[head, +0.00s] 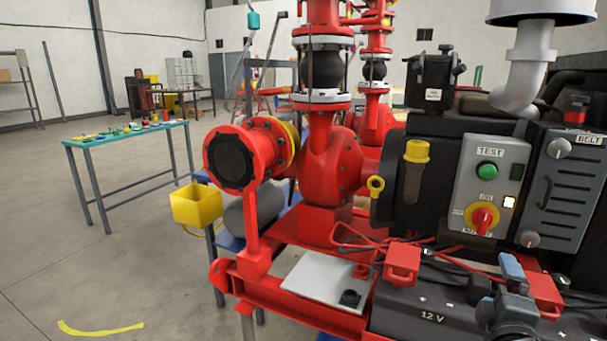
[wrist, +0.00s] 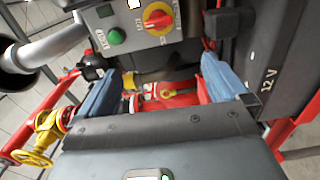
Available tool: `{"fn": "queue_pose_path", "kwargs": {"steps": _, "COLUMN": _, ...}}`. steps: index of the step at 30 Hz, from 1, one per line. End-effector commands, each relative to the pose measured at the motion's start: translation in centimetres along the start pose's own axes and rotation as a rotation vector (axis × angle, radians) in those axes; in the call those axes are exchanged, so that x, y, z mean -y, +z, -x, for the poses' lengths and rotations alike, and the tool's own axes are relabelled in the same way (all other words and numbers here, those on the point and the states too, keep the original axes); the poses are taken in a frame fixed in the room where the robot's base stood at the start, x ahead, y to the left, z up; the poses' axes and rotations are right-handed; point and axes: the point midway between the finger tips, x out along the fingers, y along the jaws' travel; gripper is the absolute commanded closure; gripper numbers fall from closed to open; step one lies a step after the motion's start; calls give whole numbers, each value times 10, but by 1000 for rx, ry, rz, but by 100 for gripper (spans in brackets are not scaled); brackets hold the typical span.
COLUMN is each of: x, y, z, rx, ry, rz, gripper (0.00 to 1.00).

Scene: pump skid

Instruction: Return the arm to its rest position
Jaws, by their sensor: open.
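In the wrist view my gripper (wrist: 165,68) shows as two blue fingers spread wide apart. Nothing is held between them. Beyond the gap I see red parts and a small yellow piece, not touched as far as I can tell. The control panel with a green button (wrist: 116,36) and a red-and-yellow rotary switch (wrist: 158,18) lies just past the fingers, at the top of the wrist view. In the head view blue-grey shapes at the lower right, over the battery, may be my gripper, but I cannot tell surely.
The black 12 V battery (head: 425,318) and red clamp (head: 403,262) with cables sit close at the lower right. The red pump (head: 330,165) and its skid fill the middle. A yellow bin (head: 197,206) and teal-topped table (head: 125,133) stand left. Open floor lies at left.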

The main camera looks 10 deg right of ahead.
Motion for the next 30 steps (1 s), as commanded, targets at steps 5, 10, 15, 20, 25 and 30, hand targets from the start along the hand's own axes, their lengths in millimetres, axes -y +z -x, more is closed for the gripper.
{"fn": "queue_pose_path", "kwargs": {"steps": 5, "x": 13, "y": -5, "z": 17, "rx": -29, "ry": -19, "rz": -46, "gripper": 0}}
{"fn": "queue_pose_path", "kwargs": {"steps": 10, "x": 29, "y": -11, "z": 39, "rx": -65, "ry": -45, "rz": -105, "gripper": 0}}
{"fn": "queue_pose_path", "kwargs": {"steps": 15, "x": 48, "y": -17, "z": 72, "rx": -112, "ry": -83, "rz": -193, "gripper": 0}}
{"fn": "queue_pose_path", "kwargs": {"steps": 20, "x": 69, "y": -23, "z": 117, "rx": -168, "ry": -137, "rz": -313, "gripper": 0}}
{"fn": "queue_pose_path", "kwargs": {"steps": 25, "x": 90, "y": -26, "z": 189, "rx": -238, "ry": -230, "rz": -505, "gripper": 0}}
{"fn": "queue_pose_path", "kwargs": {"steps": 30, "x": 97, "y": -19, "z": 262, "rx": -284, "ry": -330, "rz": -712, "gripper": 0}}
